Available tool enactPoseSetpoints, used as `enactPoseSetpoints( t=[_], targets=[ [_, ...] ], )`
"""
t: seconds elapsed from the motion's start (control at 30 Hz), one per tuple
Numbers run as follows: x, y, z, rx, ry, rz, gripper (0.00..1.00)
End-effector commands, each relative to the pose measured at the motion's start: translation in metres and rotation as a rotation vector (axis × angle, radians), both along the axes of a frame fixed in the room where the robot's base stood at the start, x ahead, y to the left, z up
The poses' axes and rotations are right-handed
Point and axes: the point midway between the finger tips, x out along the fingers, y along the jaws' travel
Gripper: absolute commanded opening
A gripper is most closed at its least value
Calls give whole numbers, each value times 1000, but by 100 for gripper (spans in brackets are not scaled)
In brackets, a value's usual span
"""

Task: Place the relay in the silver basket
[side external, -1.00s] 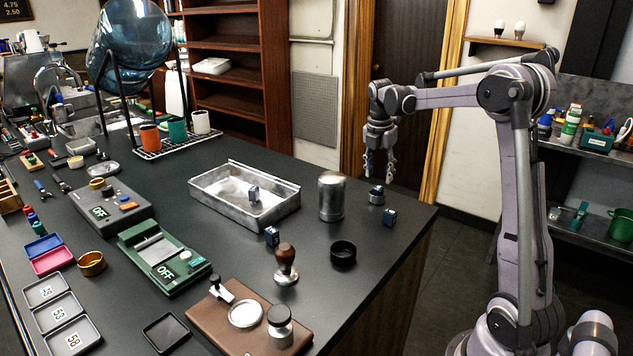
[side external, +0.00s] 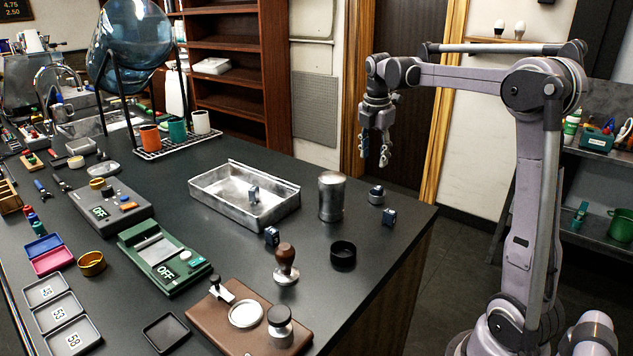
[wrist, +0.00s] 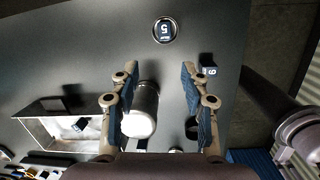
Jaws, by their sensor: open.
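The silver basket (side external: 280,209) is a shallow metal tray on the dark counter, with a small dark-blue block (side external: 253,194) inside. Similar blocks stand outside it: one in front of the basket (side external: 272,236), one near the counter's right edge (side external: 389,217), and one on a small round base (side external: 376,194). I cannot tell which is the relay. In the wrist view, the round-base block (wrist: 163,30) shows a 5, and another block (wrist: 208,70) lies right of it. My gripper (side external: 375,154) is open and empty, raised above the counter's right end.
A metal canister (side external: 331,198) stands between the basket and the round base. A black ring (side external: 343,254) and a wooden-handled tamper (side external: 286,264) stand in front. A green device (side external: 165,256) lies left of the basket. The counter's right edge is close by.

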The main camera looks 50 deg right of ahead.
Motion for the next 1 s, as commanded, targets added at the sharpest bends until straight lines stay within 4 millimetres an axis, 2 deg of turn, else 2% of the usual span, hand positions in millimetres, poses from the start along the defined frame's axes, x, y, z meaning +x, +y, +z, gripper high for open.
enactPoseSetpoints(
  t=[0.03, 0.1, 0.27, 0.6, 0.8, 1.0],
  targets=[
    [-1, 19, 2, 1, -33, -48, 46],
    [-3, 45, 4, 5, -92, -142, 46],
    [-14, 102, 3, 44, -228, -365, 46],
    [-56, 206, -21, 257, -473, -834, 46],
    [-86, 253, -48, 442, -554, -1100, 46],
    [-105, 278, -68, 579, -576, -1276, 46]
  ],
)
